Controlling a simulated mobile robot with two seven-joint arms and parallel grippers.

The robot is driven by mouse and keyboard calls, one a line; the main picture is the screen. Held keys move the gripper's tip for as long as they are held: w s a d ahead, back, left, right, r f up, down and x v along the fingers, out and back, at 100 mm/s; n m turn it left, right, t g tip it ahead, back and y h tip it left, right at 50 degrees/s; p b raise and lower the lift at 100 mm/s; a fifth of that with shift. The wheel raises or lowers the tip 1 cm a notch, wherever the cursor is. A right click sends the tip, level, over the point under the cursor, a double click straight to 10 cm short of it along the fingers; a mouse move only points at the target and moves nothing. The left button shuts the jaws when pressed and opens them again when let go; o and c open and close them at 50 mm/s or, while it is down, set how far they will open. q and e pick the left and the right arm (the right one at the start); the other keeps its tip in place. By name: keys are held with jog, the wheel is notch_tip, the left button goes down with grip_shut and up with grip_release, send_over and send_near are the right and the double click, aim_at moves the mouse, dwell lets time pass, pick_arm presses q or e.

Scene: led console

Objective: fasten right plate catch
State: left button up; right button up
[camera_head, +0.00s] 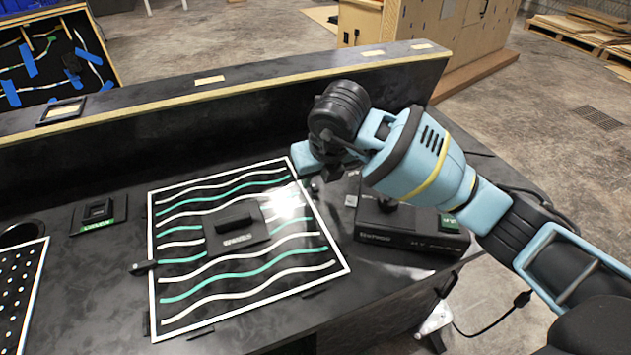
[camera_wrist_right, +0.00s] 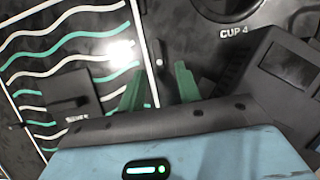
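The plate (camera_head: 187,305) is a black square with a white border, white and teal wavy lines and a block handle (camera_head: 236,226). It lies on the dark console, and part of it shows in the right wrist view (camera_wrist_right: 75,52). A small dark piece at the plate's right edge (camera_head: 313,187), apparently the right catch, is partly hidden by my right gripper (camera_head: 316,176). In the right wrist view, the green fingers (camera_wrist_right: 159,75) are apart and empty, straddling the area beside the white border. A small pale round spot shows between them. My left gripper is out of view.
A black box (camera_head: 400,232) with a green label stands right of the plate. Another black catch (camera_head: 143,267) sits at the plate's left edge. A raised wall (camera_head: 230,98) runs behind the console. A round recess marked CUP 4 (camera_wrist_right: 222,8) lies beyond the fingers.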

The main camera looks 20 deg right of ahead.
aim_at(312, 185)
jog(key=shift+x, duration=1.4)
jog(key=shift+c, duration=0.3)
grip_shut()
